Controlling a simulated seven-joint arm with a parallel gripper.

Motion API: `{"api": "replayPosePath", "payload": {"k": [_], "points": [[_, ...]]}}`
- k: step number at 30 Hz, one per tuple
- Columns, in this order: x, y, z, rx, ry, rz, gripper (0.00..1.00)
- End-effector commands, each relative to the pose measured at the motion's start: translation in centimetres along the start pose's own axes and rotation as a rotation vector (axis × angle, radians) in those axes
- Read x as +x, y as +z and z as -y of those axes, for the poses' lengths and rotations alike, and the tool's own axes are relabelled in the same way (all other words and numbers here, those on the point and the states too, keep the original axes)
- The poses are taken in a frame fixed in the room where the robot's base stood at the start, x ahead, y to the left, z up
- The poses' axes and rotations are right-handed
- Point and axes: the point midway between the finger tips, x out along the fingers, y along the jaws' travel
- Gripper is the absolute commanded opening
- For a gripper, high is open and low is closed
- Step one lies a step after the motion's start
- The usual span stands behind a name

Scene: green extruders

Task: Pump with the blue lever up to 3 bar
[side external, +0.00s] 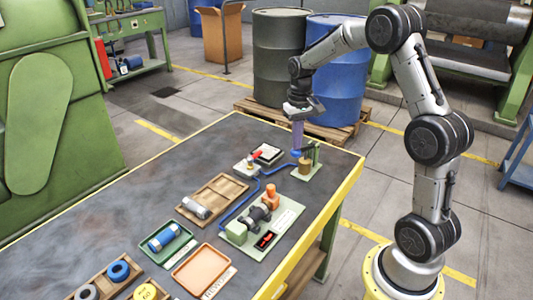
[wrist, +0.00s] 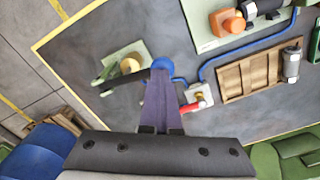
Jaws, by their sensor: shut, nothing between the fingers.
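The hand pump (side external: 305,169) stands on a pale green plate near the table's far right corner, with a brass cylinder and a green post. Its lever ends in a blue knob (side external: 296,153); in the wrist view the dark lever (wrist: 132,79) runs from the pump to the blue knob (wrist: 163,66). My gripper (side external: 297,148) points down with its purple fingers shut and empty, tips just at the knob. In the wrist view the fingertips (wrist: 159,73) overlap the knob's near side; I cannot tell whether they touch. No pressure reading is legible.
A valve with a red handle (side external: 254,157) and a dark-framed box (side external: 268,154) stand left of the pump. A blue hose (side external: 240,203) runs along the table. A wooden tray (side external: 228,186) and a green plate with a motor unit (side external: 290,218) lie nearer. Drums (side external: 336,62) stand behind.

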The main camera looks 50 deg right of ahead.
Motion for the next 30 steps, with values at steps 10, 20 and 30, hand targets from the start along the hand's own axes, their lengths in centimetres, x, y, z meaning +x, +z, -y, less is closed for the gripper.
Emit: {"api": "replayPosePath", "payload": {"k": [10, 20, 30], "points": [[0.5, 0.1, 0.0, 0.0, -0.001, 0.003, 0.0], [3.8, 0.0, 0.0, 0.0, 0.0, 0.003, 0.0], [5.3, 0.0, 0.0, 0.0, 0.001, 0.001, 0.0]]}}
